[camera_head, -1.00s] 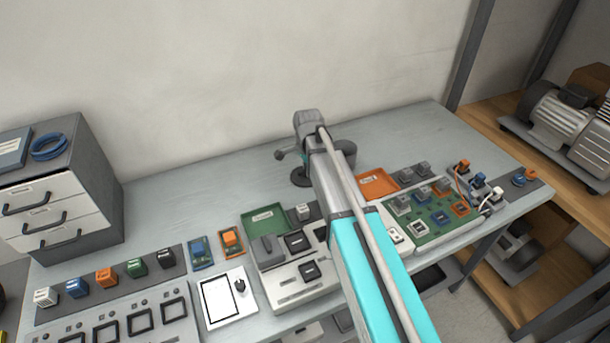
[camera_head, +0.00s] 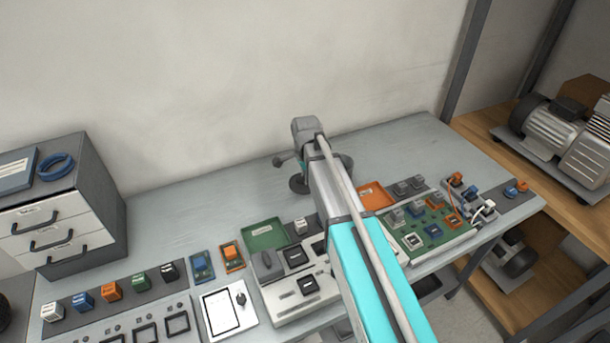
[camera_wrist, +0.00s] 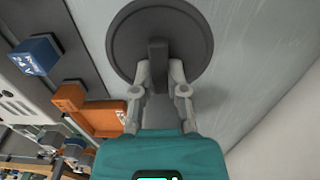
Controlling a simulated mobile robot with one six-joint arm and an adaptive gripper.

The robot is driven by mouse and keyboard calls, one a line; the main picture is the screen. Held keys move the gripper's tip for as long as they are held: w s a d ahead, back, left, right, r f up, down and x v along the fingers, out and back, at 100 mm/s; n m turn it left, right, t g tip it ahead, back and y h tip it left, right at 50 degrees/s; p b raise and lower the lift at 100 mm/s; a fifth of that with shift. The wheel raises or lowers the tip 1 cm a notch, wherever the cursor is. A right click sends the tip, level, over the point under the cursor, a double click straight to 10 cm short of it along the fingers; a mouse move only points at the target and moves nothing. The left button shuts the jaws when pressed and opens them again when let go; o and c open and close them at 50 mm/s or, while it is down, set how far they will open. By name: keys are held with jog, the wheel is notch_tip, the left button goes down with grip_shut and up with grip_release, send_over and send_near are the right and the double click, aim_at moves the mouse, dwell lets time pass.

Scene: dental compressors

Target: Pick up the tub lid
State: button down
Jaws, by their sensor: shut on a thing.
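The tub lid (camera_wrist: 192,40) is a dark grey round disc with a raised bar handle across its middle. It fills the top of the wrist view. My gripper (camera_wrist: 159,70) is shut on the bar handle, one finger on each side. In the head view, my arm hides the fingers and most of the work spot. A dark rounded piece (camera_head: 298,184) shows left of my arm and another dark curved piece (camera_head: 347,162) shows right of it. I cannot tell for sure which is lid and which is tub, nor whether the lid is clear of what is under it.
An orange tray (camera_head: 375,195) and a green circuit board (camera_head: 434,230) with several modules lie right of my arm. A green tray (camera_head: 264,236) is at the left. A drawer cabinet (camera_head: 110,205) stands far left. The back of the bench (camera_head: 210,205) is clear.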

jog(key=s+d+r+p, duration=0.2)
jog(key=s+r+p, duration=0.5)
jog(key=s, duration=0.6)
jog(key=shift+r+p, duration=0.4)
jog(key=shift+r, duration=0.5)
jog(key=shift+w, duration=0.15)
jog(key=w+d+r+p, duration=0.1)
jog(key=w+d, duration=0.4)
jog(key=w, duration=0.4)
jog(key=w+d+m, duration=0.1)
jog(key=w+d, duration=0.5)
jog(key=w, duration=0.3)
jog(key=shift+w+r+p, duration=0.35)
jog(key=shift+w, duration=0.05)
jog(key=shift+f, duration=0.2)
